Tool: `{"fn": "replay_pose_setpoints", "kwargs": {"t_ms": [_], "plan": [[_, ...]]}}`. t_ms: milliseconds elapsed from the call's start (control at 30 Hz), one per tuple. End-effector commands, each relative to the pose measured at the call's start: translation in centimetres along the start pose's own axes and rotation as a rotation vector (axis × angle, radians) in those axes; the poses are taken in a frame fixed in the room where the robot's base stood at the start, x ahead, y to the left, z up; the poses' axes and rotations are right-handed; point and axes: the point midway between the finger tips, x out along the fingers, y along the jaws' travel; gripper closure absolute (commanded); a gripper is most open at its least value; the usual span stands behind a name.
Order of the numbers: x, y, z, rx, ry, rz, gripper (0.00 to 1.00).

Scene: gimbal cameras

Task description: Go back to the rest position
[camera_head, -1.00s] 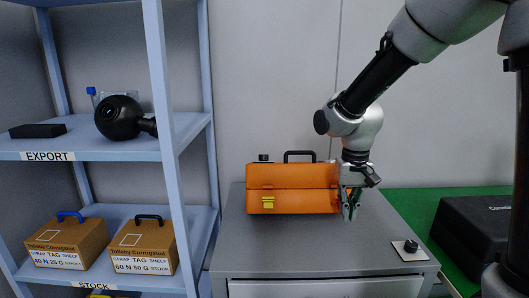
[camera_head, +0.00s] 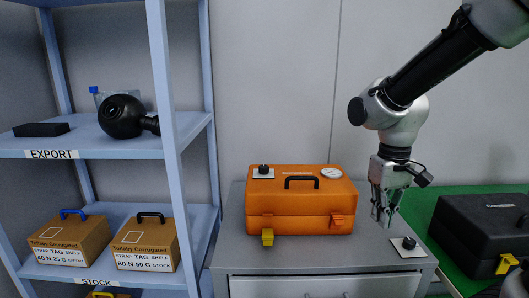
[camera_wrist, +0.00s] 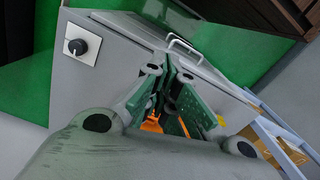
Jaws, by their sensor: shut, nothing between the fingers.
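My gripper (camera_head: 381,212) is shut and empty. In the head view it hangs in the air, pointing down, to the right of the orange case and above the right part of the grey cabinet. In the wrist view the closed fingers (camera_wrist: 170,88) point toward the cabinet top, and a bit of orange shows behind them. The orange case (camera_head: 290,205) stands closed on the cabinet top, with a black handle, a dial and a knob on its lid. My gripper looks apart from it.
The grey cabinet (camera_head: 245,258) has a black knob on a white plate (camera_head: 408,247) at its right edge; the plate also shows in the wrist view (camera_wrist: 82,46). A black case (camera_head: 480,230) lies on a green surface (camera_head: 418,212). A blue shelf (camera_head: 185,130) with boxes stands left.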

Motion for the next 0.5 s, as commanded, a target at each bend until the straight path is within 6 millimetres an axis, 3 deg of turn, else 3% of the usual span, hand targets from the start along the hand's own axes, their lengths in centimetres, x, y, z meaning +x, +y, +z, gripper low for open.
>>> {"fn": "replay_pose_setpoints", "kwargs": {"t_ms": [300,500], "plan": [[-5.1,4.5,8.3,0.073,0.197,0.001,1.0],[-7.5,6.3,11.7,0.173,0.349,0.022,1.0]]}}
